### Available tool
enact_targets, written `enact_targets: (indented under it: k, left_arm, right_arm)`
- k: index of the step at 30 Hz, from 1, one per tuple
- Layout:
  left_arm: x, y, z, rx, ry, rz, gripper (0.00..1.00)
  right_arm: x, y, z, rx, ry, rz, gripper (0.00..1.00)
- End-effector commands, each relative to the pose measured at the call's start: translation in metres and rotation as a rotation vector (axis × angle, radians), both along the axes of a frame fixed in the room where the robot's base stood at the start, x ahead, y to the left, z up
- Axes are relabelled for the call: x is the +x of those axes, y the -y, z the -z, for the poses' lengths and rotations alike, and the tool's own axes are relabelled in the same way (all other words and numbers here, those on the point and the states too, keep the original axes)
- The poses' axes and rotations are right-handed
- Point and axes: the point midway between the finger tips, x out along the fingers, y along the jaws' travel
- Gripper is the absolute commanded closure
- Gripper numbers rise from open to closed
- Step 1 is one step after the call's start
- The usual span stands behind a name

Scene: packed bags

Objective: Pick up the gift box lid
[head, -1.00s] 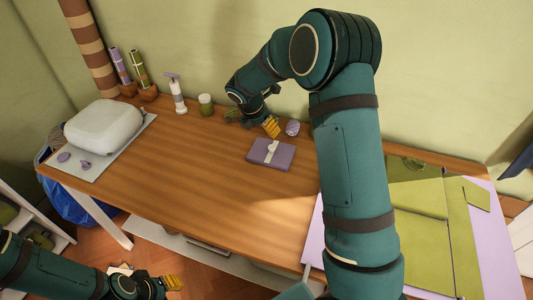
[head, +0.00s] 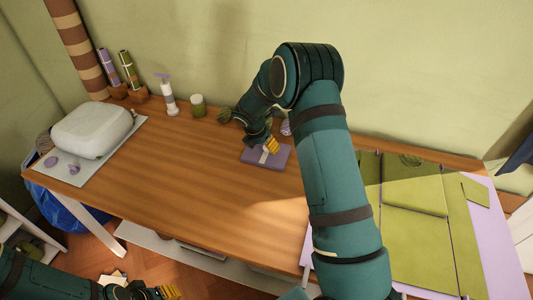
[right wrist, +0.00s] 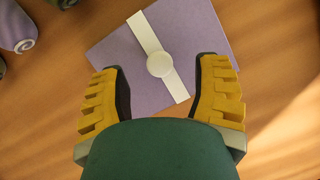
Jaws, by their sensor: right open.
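The gift box lid (head: 280,157) is a flat purple square with a pale band across it, lying on the wooden table. In the right wrist view the lid (right wrist: 108,51) shows a white band with a round white piece (right wrist: 159,64) at its middle. My right gripper (head: 270,147) is above the lid, in front of part of it. In the right wrist view my right gripper (right wrist: 160,95) is open, its yellow fingers spread on either side of the lid's near part, with nothing between them. My left gripper (head: 168,292) is low at the bottom left, away from the table.
Purple rolls (right wrist: 18,27) lie near the lid. A green jar (head: 198,106) and a pump bottle (head: 167,98) stand at the back. A pale rounded case (head: 91,129) sits on a grey mat at left. Green sheets (head: 412,232) cover the right side. The table's front middle is clear.

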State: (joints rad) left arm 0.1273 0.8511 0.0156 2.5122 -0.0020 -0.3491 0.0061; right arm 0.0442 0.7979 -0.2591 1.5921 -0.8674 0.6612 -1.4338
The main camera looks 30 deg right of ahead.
Motion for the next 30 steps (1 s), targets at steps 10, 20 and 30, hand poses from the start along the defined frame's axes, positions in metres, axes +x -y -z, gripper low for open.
enact_targets:
  k: [10,20,30]
  left_arm:
    - [0.0,0.0,0.007,0.0,-0.001,0.001,0.66]
    - [0.0,0.0,0.006,0.0,-0.001,0.001,0.66]
    - [0.0,0.0,0.006,0.0,-0.001,0.001,0.66]
  right_arm:
    - [0.004,0.011,0.029,0.0,0.001,0.001,0.37]
    - [0.004,0.011,0.028,0.0,0.0,0.001,1.0]
    - [0.004,0.011,0.026,0.0,0.001,0.001,1.0]
